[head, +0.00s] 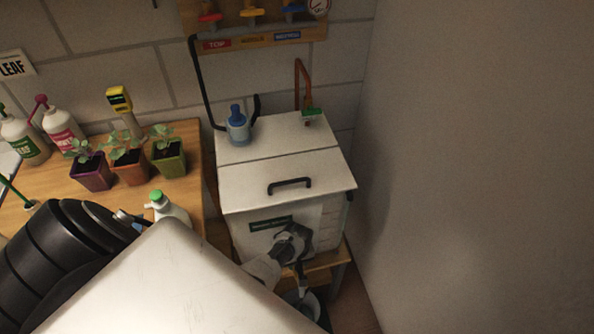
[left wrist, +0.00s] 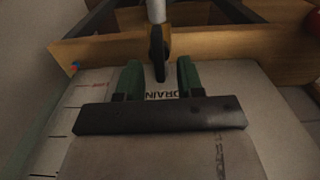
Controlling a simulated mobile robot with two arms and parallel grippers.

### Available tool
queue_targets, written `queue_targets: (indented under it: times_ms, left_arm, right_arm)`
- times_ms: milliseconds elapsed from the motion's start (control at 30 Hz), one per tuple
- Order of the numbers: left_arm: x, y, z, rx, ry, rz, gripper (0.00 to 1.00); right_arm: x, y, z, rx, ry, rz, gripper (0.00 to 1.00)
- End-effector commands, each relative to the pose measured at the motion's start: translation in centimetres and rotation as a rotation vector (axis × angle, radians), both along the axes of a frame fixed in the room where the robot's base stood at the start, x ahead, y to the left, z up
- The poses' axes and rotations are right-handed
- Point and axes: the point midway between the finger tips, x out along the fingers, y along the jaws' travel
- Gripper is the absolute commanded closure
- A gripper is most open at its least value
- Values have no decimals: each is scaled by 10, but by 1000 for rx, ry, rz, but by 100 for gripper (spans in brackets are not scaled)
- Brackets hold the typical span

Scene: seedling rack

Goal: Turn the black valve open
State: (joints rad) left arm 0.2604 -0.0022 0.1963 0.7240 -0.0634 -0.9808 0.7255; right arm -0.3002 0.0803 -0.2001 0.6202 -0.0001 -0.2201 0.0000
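The black valve (left wrist: 158,55) shows in the left wrist view as a narrow dark lever below a pale pipe, in front of the white tank's face with the word DRAIN. My left gripper (left wrist: 160,80) has its two green fingers apart, one on each side of the lever, with a visible gap on both sides. In the head view my left gripper (head: 293,243) is at the front of the white tank (head: 240,225), low down, and it hides much of the valve area. My right gripper is not in view.
A lid with a black handle (head: 290,184) and a blue bottle (head: 237,127) tops the tank. A dark bucket (head: 303,303) stands below the tank's front. A wooden bench (head: 190,190) with potted seedlings is at left. A bare wall (head: 470,150) closes the right.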

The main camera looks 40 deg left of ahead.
Motion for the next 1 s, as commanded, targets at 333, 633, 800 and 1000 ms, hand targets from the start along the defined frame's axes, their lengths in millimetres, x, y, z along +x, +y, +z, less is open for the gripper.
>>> queue_targets:
  times_ms: [333, 633, 800, 1000]
  left_arm:
    - [0, 0, 70, 0, -4, 1, 63]
    - [0, 0, 99, -1, -2, 1, 63]
    - [0, 0, 100, -1, -1, 1, 63]
    - [0, 0, 100, -1, -1, 1, 63]
  right_arm:
    - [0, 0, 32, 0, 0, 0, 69]
    - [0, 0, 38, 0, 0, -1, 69]
    - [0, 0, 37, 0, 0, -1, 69]
    - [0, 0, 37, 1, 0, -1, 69]
